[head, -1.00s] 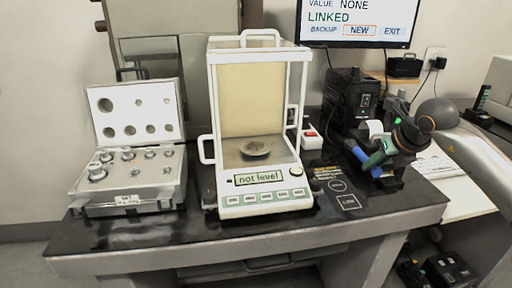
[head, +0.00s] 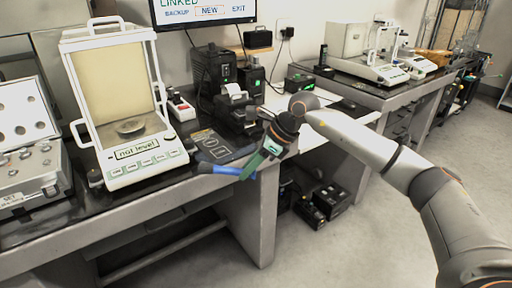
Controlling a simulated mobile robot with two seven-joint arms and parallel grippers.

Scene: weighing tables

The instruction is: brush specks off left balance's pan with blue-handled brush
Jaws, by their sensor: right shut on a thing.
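The left balance (head: 110,60) is a tall white-framed case with a cream back on the dark table. Its display reads "not level". Its round pan (head: 130,127) sits inside; specks are too small to make out. My right gripper (head: 255,158) is shut on the blue-handled brush (head: 217,169), at the table's front right edge, to the right of the balance. The blue part points left toward the balance, clear of the case. The brush's bristles cannot be made out. My left gripper is not in view.
An open case of weights (head: 30,185) stands left of the balance. Black devices (head: 212,72) stand behind, under a monitor (head: 205,10). A dark flat pad (head: 222,147) lies right of the balance. Another balance (head: 372,68) stands on the far right table. Open floor lies at right.

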